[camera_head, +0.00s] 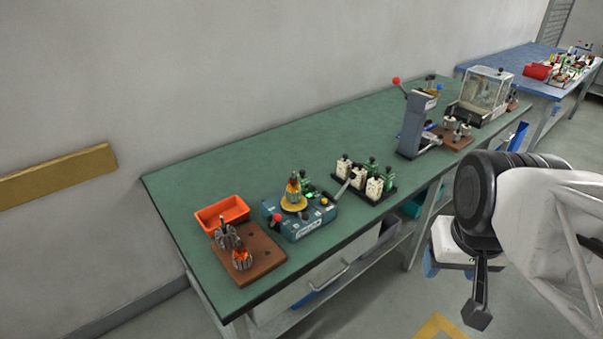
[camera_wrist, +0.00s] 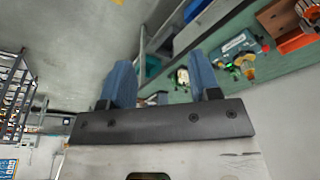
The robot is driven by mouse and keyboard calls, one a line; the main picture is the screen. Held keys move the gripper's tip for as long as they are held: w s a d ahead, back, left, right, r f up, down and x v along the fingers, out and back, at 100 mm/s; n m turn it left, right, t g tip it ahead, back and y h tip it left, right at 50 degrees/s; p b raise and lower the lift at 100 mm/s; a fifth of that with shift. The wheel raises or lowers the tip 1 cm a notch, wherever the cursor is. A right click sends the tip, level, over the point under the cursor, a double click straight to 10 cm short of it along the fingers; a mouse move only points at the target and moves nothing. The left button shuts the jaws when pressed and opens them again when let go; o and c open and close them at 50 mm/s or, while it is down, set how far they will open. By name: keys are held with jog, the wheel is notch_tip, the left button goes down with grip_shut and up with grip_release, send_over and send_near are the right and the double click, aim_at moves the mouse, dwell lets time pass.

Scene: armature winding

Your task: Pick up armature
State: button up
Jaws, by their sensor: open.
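Armatures with metal cores stand on a brown wooden board (camera_head: 262,250) at the near left end of the green bench. One armature (camera_head: 241,258) shows orange-copper windings near the board's front corner; greyer ones (camera_head: 224,237) stand behind it. Another copper-coloured part (camera_head: 293,190) stands upright on the yellow disc of a teal machine (camera_head: 312,223). My gripper (camera_wrist: 160,62) is open and empty, its two blue fingers spread apart in the wrist view. It hangs over the floor, in front of the bench, well away from the armatures.
An orange bin (camera_head: 222,212) sits behind the board. A rack of white and green parts (camera_head: 366,182), a grey press (camera_head: 415,125) and a clear box (camera_head: 485,95) stand farther along the bench. The bench's back strip is clear. A blue table (camera_head: 540,85) stands beyond.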

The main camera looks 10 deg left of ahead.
jog(key=w+a+r+m+g, duration=0.1)
jog(key=w+a+m, duration=0.35)
jog(key=w, duration=0.65)
jog(key=w+a+r+m, duration=0.1)
jog(key=w+a+m, duration=0.4)
jog(key=w, duration=0.6)
jog(key=w+a+f+m, duration=0.2)
jog(key=w+a+f, duration=0.1)
jog(key=w+a, duration=0.3)
jog(key=w+a+f+m+g, duration=0.1)
jog(key=w+a+f+m, duration=0.2)
jog(key=w+a, duration=0.2)
jog(key=w+a+f+m, duration=0.2)
jog(key=w+a+f, duration=0.2)
jog(key=w+a, duration=0.2)
jog(key=shift+w+a+m+g, duration=0.15)
jog(key=shift+w+a+m, duration=0.05)
jog(key=shift+a, duration=0.4)
jog(key=shift+w+a+m+g, duration=0.15)
jog(key=shift+a, duration=0.45)
jog(key=shift+w+a+f, duration=0.25)
jog(key=shift+w+a, duration=0.05)
jog(key=shift+a, duration=0.1)
